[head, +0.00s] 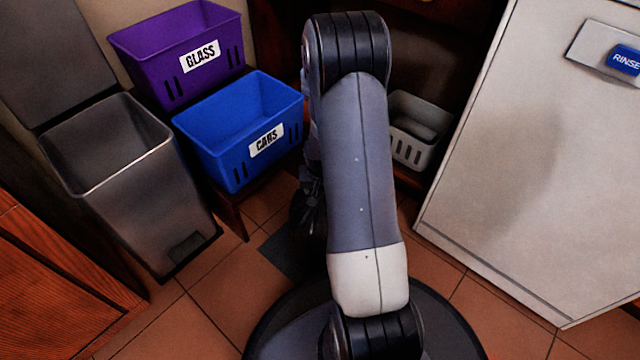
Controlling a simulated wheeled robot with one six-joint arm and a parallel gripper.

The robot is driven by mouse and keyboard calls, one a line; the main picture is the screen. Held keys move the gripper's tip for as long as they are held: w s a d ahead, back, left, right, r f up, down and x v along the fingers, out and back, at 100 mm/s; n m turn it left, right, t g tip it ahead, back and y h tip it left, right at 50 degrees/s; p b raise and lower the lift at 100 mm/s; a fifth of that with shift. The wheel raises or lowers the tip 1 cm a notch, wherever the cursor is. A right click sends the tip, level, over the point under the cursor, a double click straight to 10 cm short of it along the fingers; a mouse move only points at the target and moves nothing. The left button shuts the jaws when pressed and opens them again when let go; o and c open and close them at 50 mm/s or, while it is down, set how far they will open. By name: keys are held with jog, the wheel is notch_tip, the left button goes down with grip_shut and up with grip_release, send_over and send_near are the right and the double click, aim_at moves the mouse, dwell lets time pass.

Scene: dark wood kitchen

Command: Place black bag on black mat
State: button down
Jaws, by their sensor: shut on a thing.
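The black bag (308,218) is a dark, crinkled shape at the left edge of my arm, and the arm hides most of it. It hangs below my gripper (311,165), which is shut on it. Only a sliver of the gripper shows behind the arm, and the fingertips are hidden. The black mat (284,260) is a dark flat patch on the tiled floor, just left of and below the bag in the picture. My arm and base cover part of the mat. I cannot tell whether the bag touches the mat.
An open grey metal bin (150,210) stands at left. A purple GLASS crate (160,65) and a blue CANS crate (215,150) stand beside it on a low dark stand. A grey basket (412,150) sits behind my arm. A white appliance (540,170) fills the right.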

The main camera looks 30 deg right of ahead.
jog(key=shift+f, duration=0.85)
jog(key=shift+c, duration=2.4)
grip_release()
jog(key=p+v, duration=0.5)
jog(key=v, duration=0.7)
jog(key=shift+a, duration=0.1)
